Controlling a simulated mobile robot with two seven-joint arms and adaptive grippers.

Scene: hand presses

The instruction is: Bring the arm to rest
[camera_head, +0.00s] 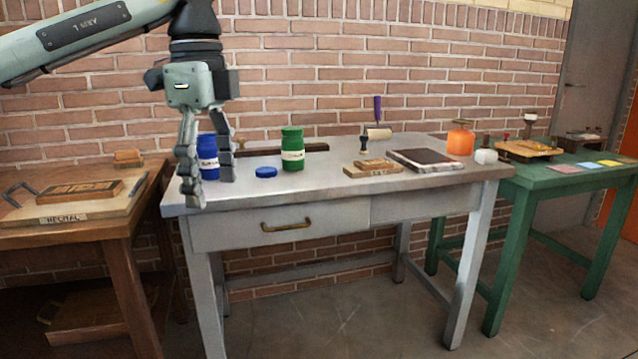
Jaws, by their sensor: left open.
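My left arm comes in from the upper left, with its gripper (210,188) pointing down at the left end of the grey table (330,183). The gripper is open, its two fingers apart and seemingly empty. A blue jar (207,152) shows behind and between the fingers; I cannot tell whether they touch it. A blue lid (266,172) lies flat on the table to the right of the gripper. A green jar (292,149) stands upright beside the lid. My right gripper is not in view.
On the grey table are a wooden block (373,168), a dark slab (425,160), a roller (379,134) and an orange container (460,140). A wooden table (105,228) stands left, a green table (590,180) right. A brick wall (330,80) is behind.

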